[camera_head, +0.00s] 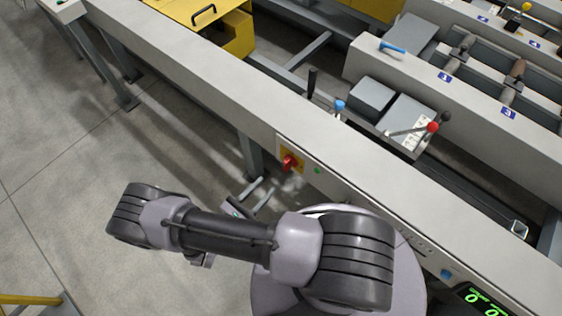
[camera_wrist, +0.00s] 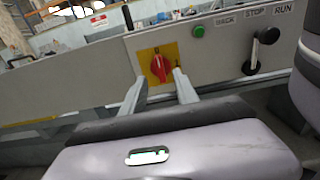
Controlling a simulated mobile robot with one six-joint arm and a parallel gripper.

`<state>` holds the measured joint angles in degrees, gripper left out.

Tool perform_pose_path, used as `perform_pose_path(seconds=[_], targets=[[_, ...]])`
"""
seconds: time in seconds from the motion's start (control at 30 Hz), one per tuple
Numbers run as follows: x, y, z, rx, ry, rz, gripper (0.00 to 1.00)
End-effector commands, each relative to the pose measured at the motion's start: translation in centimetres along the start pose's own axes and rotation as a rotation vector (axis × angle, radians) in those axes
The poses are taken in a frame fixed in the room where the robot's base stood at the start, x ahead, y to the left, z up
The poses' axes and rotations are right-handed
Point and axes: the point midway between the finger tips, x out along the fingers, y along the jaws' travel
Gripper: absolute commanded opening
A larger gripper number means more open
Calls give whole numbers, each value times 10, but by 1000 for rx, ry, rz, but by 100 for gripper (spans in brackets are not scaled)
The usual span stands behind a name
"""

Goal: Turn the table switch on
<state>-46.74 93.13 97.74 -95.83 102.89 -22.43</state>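The table switch is a red rotary knob (camera_wrist: 157,66) on a yellow plate, set in the side panel of the grey table. In the wrist view its grip looks roughly upright, and its markings are too small to read. The knob also shows in the head view (camera_head: 289,162). My gripper (camera_wrist: 160,77) is open and empty, with one finger on each side of the knob's lower part in the wrist view. In the head view my gripper (camera_head: 266,186) is short of the knob, with a gap between fingertips and panel.
A green button (camera_wrist: 199,31) is right of the switch. A black-knobbed lever (camera_wrist: 262,50) beside BACK, STOP and RUN labels lies further right. A green-lit display (camera_head: 483,300) is at lower right. The floor (camera_head: 60,200) left of the table is clear.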

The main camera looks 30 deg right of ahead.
Motion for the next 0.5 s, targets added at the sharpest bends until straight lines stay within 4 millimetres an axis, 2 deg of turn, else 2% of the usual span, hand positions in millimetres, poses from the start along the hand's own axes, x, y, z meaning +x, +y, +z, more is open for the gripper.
perform_pose_path(seconds=[0.03, 0.2, 0.33, 0.5], targets=[[16, -1, -2, -2, 0, -7, 36], [64, -1, -2, -1, 2, -7, 36], [88, -1, -2, 1, 2, -5, 36], [102, -1, -1, 1, 2, -3, 36]])
